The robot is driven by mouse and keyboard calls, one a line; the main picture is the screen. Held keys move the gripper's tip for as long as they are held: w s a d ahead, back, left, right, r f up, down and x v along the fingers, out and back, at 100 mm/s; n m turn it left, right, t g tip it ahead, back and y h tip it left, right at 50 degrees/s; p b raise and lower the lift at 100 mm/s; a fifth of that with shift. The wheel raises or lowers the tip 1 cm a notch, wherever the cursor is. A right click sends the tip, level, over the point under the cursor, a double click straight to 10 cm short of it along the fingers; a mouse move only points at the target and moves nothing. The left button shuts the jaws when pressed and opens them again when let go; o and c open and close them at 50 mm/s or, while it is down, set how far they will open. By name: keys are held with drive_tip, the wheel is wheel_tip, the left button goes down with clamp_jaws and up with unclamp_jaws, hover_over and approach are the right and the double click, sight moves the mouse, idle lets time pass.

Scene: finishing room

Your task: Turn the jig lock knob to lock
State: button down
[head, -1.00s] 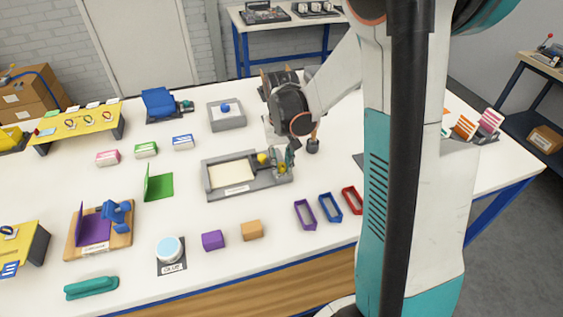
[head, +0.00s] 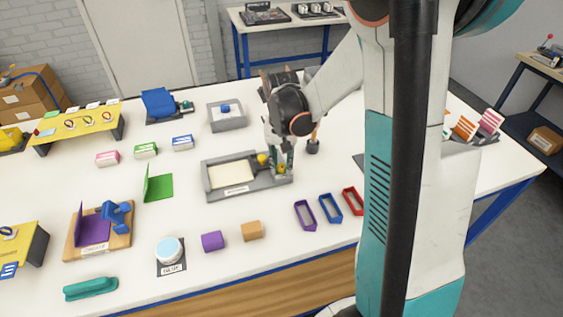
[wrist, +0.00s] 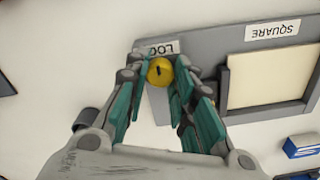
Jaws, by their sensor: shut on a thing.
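The grey jig (head: 215,190) lies on the white table in the head view, with a cream panel (head: 231,174) in its frame. It also shows in the wrist view (wrist: 212,48) with a "SQUARE" label. A yellow knob (wrist: 160,71) with a short dark mark sits at the jig's end, beside a partly hidden label reading "LOC". My gripper (wrist: 162,64) is shut on the yellow knob, one teal finger on each side. In the head view my gripper (head: 281,165) reaches down onto the jig's right end and hides part of it.
A grey tray with a blue knob (head: 225,108) stands behind the jig. A dark-based upright tool (head: 312,147) stands close to my gripper's right. Purple (head: 304,215), blue and red frames lie at front right. Table to the jig's left front is partly clear.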

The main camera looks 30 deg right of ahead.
sight(281, 165)
drive_tip(key=c, duration=1.3)
unclamp_jaws()
wheel_tip(281, 165, up, 12)
